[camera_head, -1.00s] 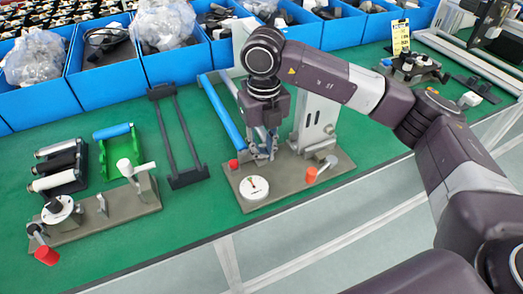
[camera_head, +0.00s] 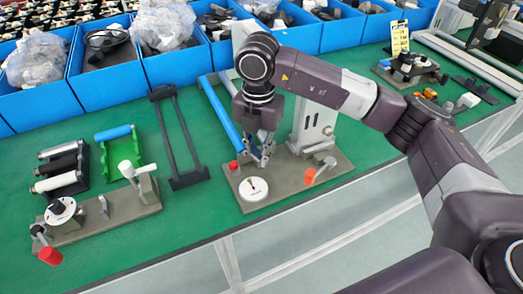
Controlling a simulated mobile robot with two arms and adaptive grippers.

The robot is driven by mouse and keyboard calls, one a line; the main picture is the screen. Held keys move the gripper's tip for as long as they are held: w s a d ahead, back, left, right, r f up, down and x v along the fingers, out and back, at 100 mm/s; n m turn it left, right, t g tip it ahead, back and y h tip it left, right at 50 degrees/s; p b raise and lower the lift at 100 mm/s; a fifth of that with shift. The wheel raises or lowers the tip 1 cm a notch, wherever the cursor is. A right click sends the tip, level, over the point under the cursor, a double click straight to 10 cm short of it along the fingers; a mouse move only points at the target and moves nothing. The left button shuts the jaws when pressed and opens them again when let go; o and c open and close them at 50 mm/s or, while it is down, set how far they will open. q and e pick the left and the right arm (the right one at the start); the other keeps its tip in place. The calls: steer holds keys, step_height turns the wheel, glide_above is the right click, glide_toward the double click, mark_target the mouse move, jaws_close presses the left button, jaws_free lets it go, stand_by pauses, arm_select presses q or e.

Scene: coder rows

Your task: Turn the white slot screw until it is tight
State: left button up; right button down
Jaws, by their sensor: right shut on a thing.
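My right gripper (camera_head: 262,156) reaches down over the grey fixture plate (camera_head: 285,190) at the middle of the table. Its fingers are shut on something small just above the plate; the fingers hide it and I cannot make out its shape. I cannot pick out a white slot screw for certain. A white round dial (camera_head: 254,188) with a small dark and red mark lies on the plate, in front of the fingertips and apart from them. My left gripper is not in view.
A red knob (camera_head: 233,165) and an orange-handled lever (camera_head: 309,176) flank the gripper on the plate. A grey upright (camera_head: 313,122) stands behind it. Another fixture plate (camera_head: 125,208) with a red-tipped crank (camera_head: 50,256) is at left. Blue bins (camera_head: 110,80) line the back.

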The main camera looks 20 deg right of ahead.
steer(key=shift+w+a+m, duration=0.1)
steer(key=shift+a+m, duration=0.15)
steer(key=shift+m, duration=0.25)
steer(key=m, duration=0.2)
steer(key=m+p, duration=0.1)
steer(key=m, duration=0.2)
steer(key=shift+w+r, duration=0.2)
steer(key=shift+w, duration=0.2)
steer(key=m, duration=0.1)
steer(key=m+p, duration=0.1)
steer(key=m, duration=0.2)
steer(key=shift+w+a+p, duration=0.15)
steer(key=shift+w+p, duration=0.1)
steer(key=shift+p, duration=0.05)
steer(key=shift+w+f+m, duration=0.1)
steer(key=shift+w+m, duration=0.05)
steer(key=shift+m, duration=0.55)
steer(key=c, duration=2.2)
jaws_free()
steer(key=shift+o, duration=1.1)
steer(key=shift+f, duration=0.1)
